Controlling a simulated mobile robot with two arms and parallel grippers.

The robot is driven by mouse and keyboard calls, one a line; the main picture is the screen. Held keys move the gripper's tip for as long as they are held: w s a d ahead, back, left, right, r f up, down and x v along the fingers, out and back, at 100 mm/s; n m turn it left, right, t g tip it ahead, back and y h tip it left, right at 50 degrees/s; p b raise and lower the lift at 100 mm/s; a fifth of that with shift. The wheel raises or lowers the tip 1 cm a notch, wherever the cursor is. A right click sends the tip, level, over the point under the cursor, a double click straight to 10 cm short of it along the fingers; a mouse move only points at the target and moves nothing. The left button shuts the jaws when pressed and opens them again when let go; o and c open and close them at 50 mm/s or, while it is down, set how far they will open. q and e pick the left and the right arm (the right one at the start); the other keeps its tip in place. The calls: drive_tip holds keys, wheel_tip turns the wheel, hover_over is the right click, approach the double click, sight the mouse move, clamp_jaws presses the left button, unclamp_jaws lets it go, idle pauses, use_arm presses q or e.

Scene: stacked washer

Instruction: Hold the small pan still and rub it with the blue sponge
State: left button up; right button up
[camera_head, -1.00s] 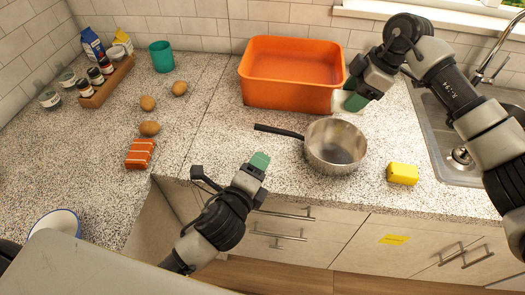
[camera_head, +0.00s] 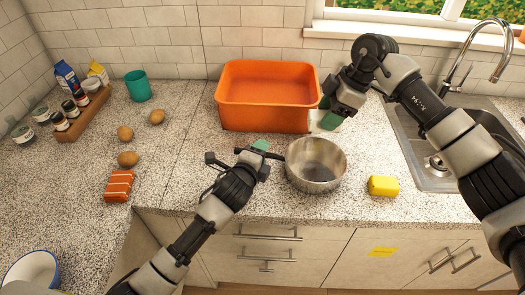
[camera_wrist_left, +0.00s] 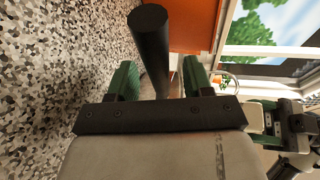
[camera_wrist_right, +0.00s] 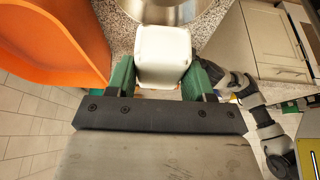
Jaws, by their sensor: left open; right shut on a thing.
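The small steel pan (camera_head: 316,165) sits upright on the speckled counter, and its rim shows in the right wrist view (camera_wrist_right: 160,12). Its black handle points left towards my left gripper (camera_head: 258,151). In the left wrist view the dark handle (camera_wrist_left: 150,45) stands between the open fingers, which are apart from it. My right gripper (camera_head: 328,118) is above the counter behind the pan, by the orange tub. It is shut on a whitish block (camera_wrist_right: 163,55), held apart from the pan. I see no blue sponge; no blue face shows on this block.
The orange tub (camera_head: 265,95) stands behind the pan. A yellow block (camera_head: 384,186) lies right of the pan, before the sink (camera_head: 425,160).

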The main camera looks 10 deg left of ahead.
use_arm(q)
drive_tip(key=shift+x, duration=0.95)
clamp_jaws()
